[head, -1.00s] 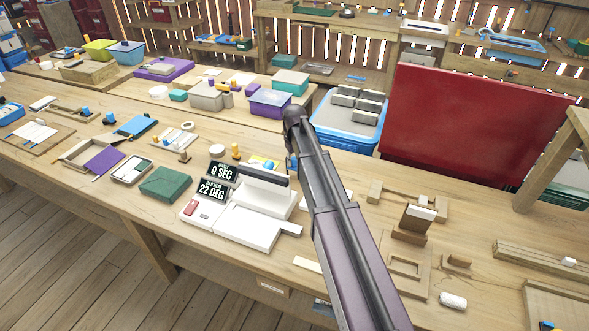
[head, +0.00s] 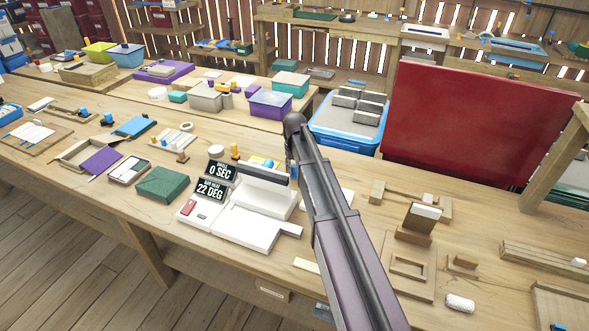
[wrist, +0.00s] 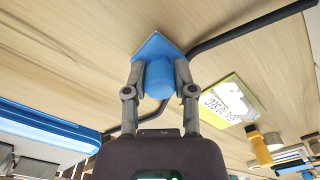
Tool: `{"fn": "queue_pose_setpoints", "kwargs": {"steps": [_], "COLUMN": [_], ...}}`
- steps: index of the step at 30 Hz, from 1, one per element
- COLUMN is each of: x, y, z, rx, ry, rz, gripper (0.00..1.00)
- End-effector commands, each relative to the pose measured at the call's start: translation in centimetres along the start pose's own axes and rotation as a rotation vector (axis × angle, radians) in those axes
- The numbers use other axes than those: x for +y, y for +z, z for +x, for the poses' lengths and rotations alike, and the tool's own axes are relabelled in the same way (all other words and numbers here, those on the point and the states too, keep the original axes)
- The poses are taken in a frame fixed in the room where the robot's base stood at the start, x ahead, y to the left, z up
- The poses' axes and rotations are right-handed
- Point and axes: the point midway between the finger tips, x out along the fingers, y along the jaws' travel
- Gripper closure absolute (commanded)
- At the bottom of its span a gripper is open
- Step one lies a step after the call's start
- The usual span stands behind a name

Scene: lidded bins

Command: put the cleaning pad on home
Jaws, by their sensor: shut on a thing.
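The cleaning pad (wrist: 158,47), a blue square plate with a round blue knob, is in my gripper (wrist: 160,82) in the wrist view. The two grey fingers are shut on the knob from both sides. The plate lies beyond the fingertips, over bare wood; I cannot tell whether it touches the wood. In the head view my arm hides the gripper, and only a small blue bit (head: 293,171) shows beside the arm. I cannot make out which spot is home.
A yellow-edged card (wrist: 232,100) and a dark bent bar (wrist: 250,29) lie close to the pad. A white device (head: 248,225) with displays stands left of my arm. A blue bin (head: 343,137) with grey blocks and a big red panel (head: 470,125) are behind.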

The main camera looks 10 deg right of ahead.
Motion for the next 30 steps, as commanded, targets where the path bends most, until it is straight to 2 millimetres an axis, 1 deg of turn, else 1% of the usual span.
{"fn": "queue_pose_setpoints", "kwargs": {"steps": [1, 4, 5, 20, 26, 30], "x": [0.0, 0.0, 0.0, 0.1, 0.1, 0.1], "y": [0.0, 0.0, 0.0, 0.0, 0.0, 0.0], "z": [0.2, 0.1, 0.1, -0.2, -1.1, -2.1], "rx": [0.0, 0.0, 0.0, 0.0, 0.0, 0.0], "ry": [0.0, 0.0, 0.0, 0.0, 0.0, 0.0], "rz": [0.0, 0.0, 0.0, 0.001, 0.001, 0.001], "gripper": [0.63, 0.33, 0.31, 0.31, 0.31, 0.31]}}
